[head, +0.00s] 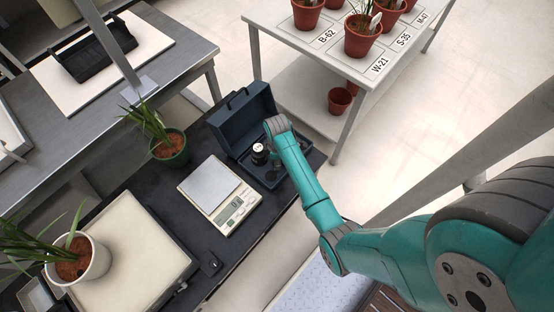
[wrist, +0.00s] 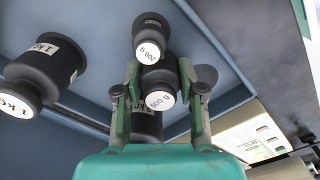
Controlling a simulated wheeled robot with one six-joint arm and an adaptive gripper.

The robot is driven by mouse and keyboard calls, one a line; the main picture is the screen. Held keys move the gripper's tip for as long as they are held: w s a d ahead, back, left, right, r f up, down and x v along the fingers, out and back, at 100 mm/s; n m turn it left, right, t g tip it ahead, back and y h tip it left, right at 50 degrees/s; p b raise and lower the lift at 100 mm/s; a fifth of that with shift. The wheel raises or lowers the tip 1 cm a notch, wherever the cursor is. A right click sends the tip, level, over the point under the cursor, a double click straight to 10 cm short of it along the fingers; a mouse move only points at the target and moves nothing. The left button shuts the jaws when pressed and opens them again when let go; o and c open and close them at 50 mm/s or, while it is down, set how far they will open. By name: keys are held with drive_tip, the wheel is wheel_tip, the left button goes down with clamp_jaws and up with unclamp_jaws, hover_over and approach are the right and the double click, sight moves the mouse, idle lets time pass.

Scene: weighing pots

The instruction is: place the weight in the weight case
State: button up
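The weight case (head: 236,115) is a dark blue box with its lid open, on the black bench; its blue-grey inside fills much of the wrist view (wrist: 225,50). My gripper (wrist: 160,74) is over the case, its two fingers closed against the sides of a black 500 g weight (wrist: 160,98). A 200 g weight (wrist: 150,38) is just beyond it, and a larger 1 kg weight (wrist: 47,62) is to the left. Another dark cylinder shows partly below the 500 g weight. In the head view, a black weight with a white top (head: 258,150) shows beside my wrist; its label is unreadable.
A digital scale (head: 220,194) with an empty pan lies left of the case. A plant in a green pot (head: 169,149) stands behind the scale. A white-potted plant (head: 80,262) is at lower left. A table (head: 290,47) with labelled red pots is at upper right.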

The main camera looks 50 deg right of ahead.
drive_tip(key=o, duration=0.3)
drive_tip(key=shift+o, duration=0.2)
drive_tip(key=shift+r, duration=0.1)
wheel_tip(320, 180, up, 12)
drive_tip(key=shift+r, duration=0.1)
drive_tip(key=shift+s, duration=0.1)
drive_tip(key=s+a+f+m+t, duration=0.1)
drive_tip(key=s+a+f, duration=0.1)
drive_tip(key=a+f, duration=0.1)
drive_tip(key=s+a+f+t+h, duration=0.1)
drive_tip(key=s+a+f, duration=0.2)
drive_tip(key=shift+s+a+f+m+t, duration=0.1)
drive_tip(key=shift+s+a+m+t, duration=0.05)
drive_tip(key=shift+s+m+t, duration=0.25)
drive_tip(key=s+a+r+m+t, duration=0.2)
drive_tip(key=s+a+r+t, duration=0.25)
drive_tip(key=s, duration=0.35)
drive_tip(key=s+a+r+m+t, duration=0.3)
drive_tip(key=s+a+r, duration=0.25)
drive_tip(key=s, duration=0.35)
drive_tip(key=s+a+r+m+t, duration=0.1)
drive_tip(key=s+r, duration=0.3)
drive_tip(key=r, duration=0.4)
drive_tip(key=s+a+r+m+t+y, duration=0.1)
drive_tip(key=s+r+t, duration=0.2)
drive_tip(key=r, duration=0.5)
drive_tip(key=shift+s+a+m, duration=0.15)
drive_tip(key=shift+s+m, duration=0.15)
drive_tip(key=shift+s, duration=0.1)
